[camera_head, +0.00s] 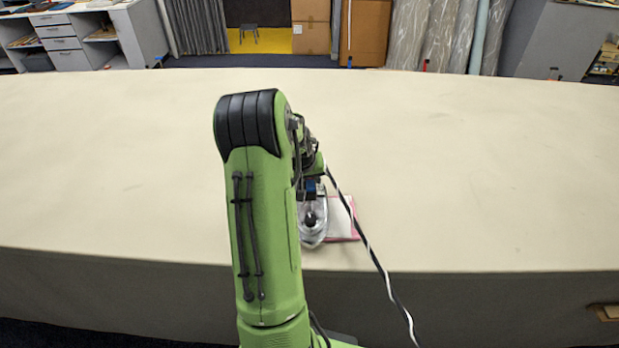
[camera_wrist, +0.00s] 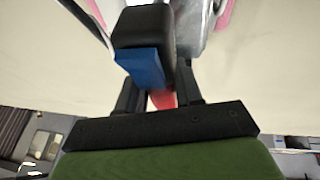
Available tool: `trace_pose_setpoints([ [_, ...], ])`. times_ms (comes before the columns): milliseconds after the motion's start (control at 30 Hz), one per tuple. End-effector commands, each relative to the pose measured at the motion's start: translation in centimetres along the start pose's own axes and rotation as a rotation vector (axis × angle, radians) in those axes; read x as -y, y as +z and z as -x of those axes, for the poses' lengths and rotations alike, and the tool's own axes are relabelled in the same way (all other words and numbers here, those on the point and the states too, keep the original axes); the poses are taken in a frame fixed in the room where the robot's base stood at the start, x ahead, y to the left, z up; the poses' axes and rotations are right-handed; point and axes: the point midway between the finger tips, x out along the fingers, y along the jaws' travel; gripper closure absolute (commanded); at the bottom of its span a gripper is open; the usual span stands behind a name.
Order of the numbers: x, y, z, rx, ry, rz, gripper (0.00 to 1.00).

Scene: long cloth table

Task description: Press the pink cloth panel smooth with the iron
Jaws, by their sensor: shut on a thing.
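The iron (camera_head: 313,231), with a pale, shiny body and a dark knob, stands on the pink cloth panel near the table's front edge. In the wrist view its silvery body (camera_wrist: 191,40) shows behind a black handle with a blue end (camera_wrist: 143,62). The panel (camera_head: 355,219) shows right of the iron as a pink border around a whitish middle; my arm and the iron hide its left part. In the wrist view a pink strip (camera_wrist: 225,14) shows at the top. My gripper (camera_wrist: 160,92) is shut on the iron's handle; my arm partly hides it in the head view.
A black-and-white cord (camera_head: 371,256) runs from near my gripper over the panel and off the table's front edge. The long beige cloth table (camera_head: 480,170) is bare on both sides. Cabinets, boxes and rolls stand beyond its far edge.

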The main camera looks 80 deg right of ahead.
Motion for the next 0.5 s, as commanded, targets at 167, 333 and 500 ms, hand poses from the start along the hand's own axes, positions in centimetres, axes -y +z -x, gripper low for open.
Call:
trace_pose_setpoints([
  [167, -0.04, -0.14, -0.1, -0.008, 0.002, -0.001, 1.0],
  [333, 0.02, -0.03, -0.37, -0.007, 0.002, -0.001, 1.0],
  [500, 0.07, 0.07, -0.62, -0.007, 0.002, -0.001, 1.0],
])
